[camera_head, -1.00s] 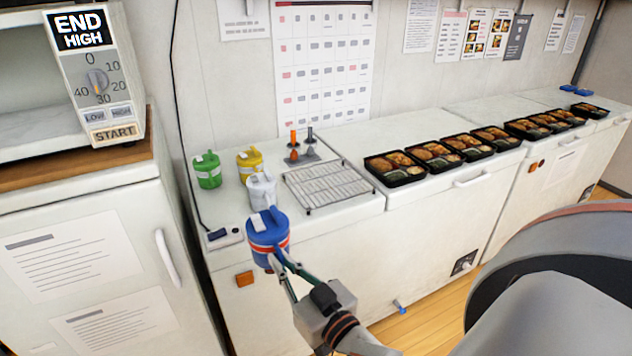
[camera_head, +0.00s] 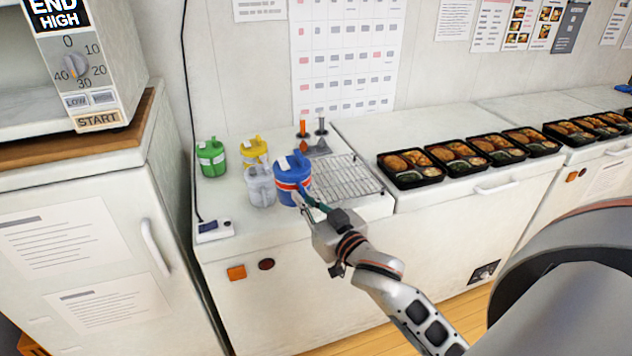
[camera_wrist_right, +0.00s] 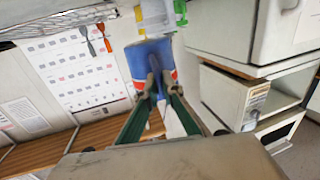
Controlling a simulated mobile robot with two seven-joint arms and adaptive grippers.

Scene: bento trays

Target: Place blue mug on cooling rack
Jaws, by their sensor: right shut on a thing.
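The blue mug (camera_head: 291,177), with a red and white band, is held by my right gripper (camera_head: 303,203) near the left end of the cooling rack. It also shows in the right wrist view (camera_wrist_right: 150,68), between the fingers of my right gripper (camera_wrist_right: 155,85). The cooling rack (camera_head: 345,178) is a wire grid lying on the white counter. The mug overlaps the rack's left edge in the head view; I cannot tell whether they touch. My left gripper is not in view.
White (camera_head: 261,187), yellow (camera_head: 253,152) and green (camera_head: 210,158) mugs stand left of the blue one. Orange and grey-handled tools (camera_head: 304,130) stand behind the rack. Several bento trays (camera_head: 411,172) line the counter to the right. A power strip (camera_head: 214,230) lies at the front left.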

